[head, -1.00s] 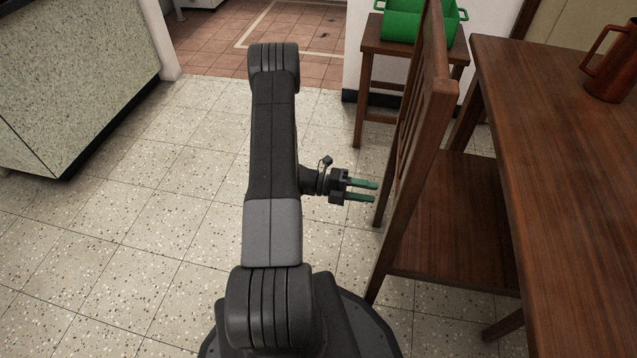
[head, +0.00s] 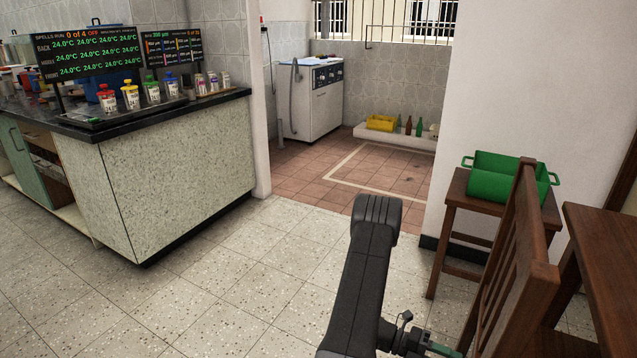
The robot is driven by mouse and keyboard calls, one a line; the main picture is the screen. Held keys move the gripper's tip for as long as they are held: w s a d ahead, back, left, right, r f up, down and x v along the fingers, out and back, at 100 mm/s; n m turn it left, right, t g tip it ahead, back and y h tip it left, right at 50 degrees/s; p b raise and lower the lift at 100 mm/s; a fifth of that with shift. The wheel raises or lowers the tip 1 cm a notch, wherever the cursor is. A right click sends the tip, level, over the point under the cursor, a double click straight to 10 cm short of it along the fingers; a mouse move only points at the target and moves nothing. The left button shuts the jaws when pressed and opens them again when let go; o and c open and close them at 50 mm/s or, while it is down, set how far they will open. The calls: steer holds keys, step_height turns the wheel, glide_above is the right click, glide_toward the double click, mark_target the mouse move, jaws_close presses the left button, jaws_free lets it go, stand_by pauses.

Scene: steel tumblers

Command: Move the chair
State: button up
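The wooden chair (head: 522,262) stands at the lower right in the head view, its slatted back toward me. Its seat and legs are mostly hidden or cut off by the frame. My gripper (head: 444,350) is at the bottom edge, left of the chair back, with its green fingers pointing right toward it. The lower part of the gripper is cut off. A second ago its fingers stood apart with nothing between them, and I see nothing held now. In the picture the fingertips come close to the chair back; contact cannot be told.
A wooden table (head: 602,232) is right of the chair. A wooden stool (head: 452,215) with a green crate (head: 500,183) stands behind it by the white wall. A speckled counter (head: 180,182) with screens and bottles is at left. The tiled floor (head: 235,285) between is clear.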

steer(key=x, duration=0.7)
steer(key=shift+s+d, duration=0.1)
steer(key=shift+f+b, duration=0.25)
steer(key=shift+b, duration=0.05)
